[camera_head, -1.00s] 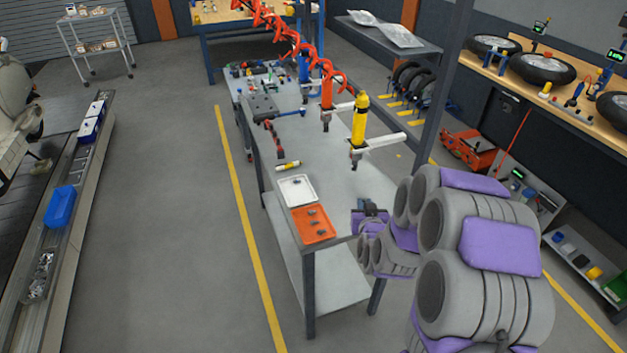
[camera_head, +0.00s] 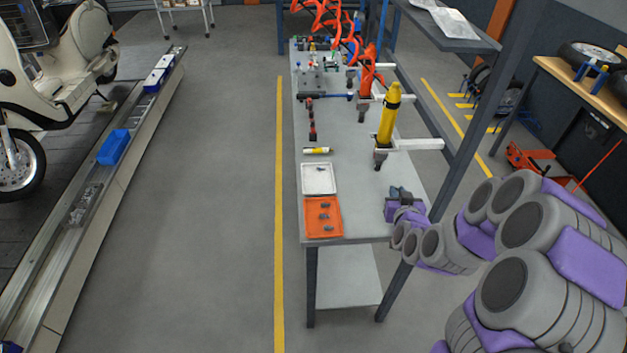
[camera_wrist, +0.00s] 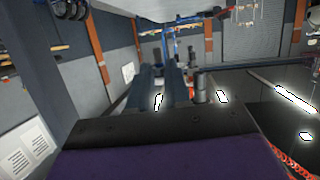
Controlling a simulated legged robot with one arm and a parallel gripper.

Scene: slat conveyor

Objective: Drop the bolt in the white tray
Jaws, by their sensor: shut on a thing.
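The white tray (camera_head: 318,187) lies on the near left part of the grey bench, with a small dark piece (camera_head: 320,168) in it. My gripper (camera_head: 398,191) is to the right of the white tray, over the near right side of the bench and apart from the tray. Its dark fingers also show in the wrist view (camera_wrist: 162,88). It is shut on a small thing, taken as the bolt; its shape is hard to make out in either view.
An orange tray (camera_head: 312,223) with several small dark parts adjoins the white tray's near side. A yellow marker-like tube (camera_head: 317,150) lies behind it. The bench's middle is mostly clear.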

